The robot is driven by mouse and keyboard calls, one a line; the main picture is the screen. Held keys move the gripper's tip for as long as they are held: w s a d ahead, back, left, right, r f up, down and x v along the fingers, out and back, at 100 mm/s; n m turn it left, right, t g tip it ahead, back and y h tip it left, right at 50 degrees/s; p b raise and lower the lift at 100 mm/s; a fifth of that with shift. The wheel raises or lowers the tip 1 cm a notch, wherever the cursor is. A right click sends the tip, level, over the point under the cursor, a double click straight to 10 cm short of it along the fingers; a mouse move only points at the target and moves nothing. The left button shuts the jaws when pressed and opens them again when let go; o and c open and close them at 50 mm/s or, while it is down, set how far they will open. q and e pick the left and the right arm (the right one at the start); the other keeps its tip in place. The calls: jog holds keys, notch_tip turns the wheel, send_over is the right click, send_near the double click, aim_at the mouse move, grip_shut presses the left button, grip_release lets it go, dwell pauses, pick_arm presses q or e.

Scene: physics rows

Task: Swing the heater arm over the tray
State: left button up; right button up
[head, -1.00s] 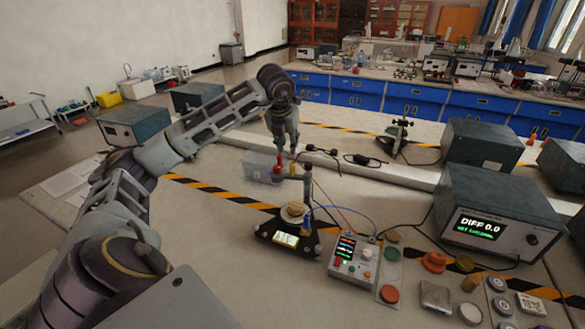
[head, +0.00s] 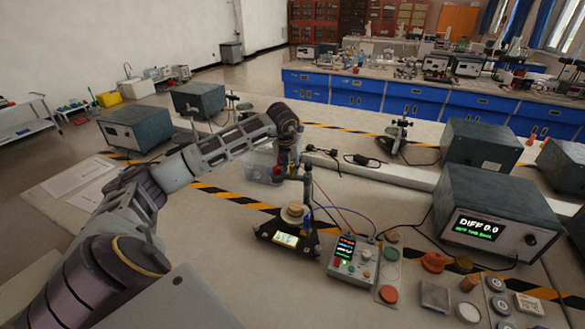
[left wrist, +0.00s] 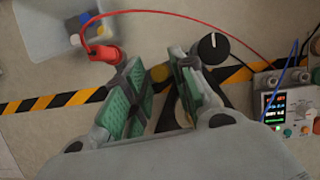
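A post (head: 309,188) with a short side arm, seemingly the heater arm, stands behind a small black scale (head: 284,239). The arm's red end (head: 278,170) points left; the red end (left wrist: 103,53) shows in the left wrist view with a red wire. A black knob (left wrist: 212,47) is at right there. A grey bin (head: 262,166), possibly the tray, is behind and left of the post; the left wrist view shows the bin (left wrist: 55,30) too. My left gripper (left wrist: 158,72) is open, pointing down between red end and knob; contact is unclear. My right gripper is out of view.
A control box (head: 352,259) with cables stands right of the scale. A large display unit (head: 490,215) is farther right. Several small items lie at front right. Striped tape (head: 215,193) crosses the bench.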

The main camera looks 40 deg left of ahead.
pick_arm(q)
jog(key=shift+x, duration=0.9)
jog(key=shift+w+f, duration=0.1)
jog(key=shift+f, duration=0.2)
jog(key=shift+c, duration=0.4)
jog(key=c, duration=0.5)
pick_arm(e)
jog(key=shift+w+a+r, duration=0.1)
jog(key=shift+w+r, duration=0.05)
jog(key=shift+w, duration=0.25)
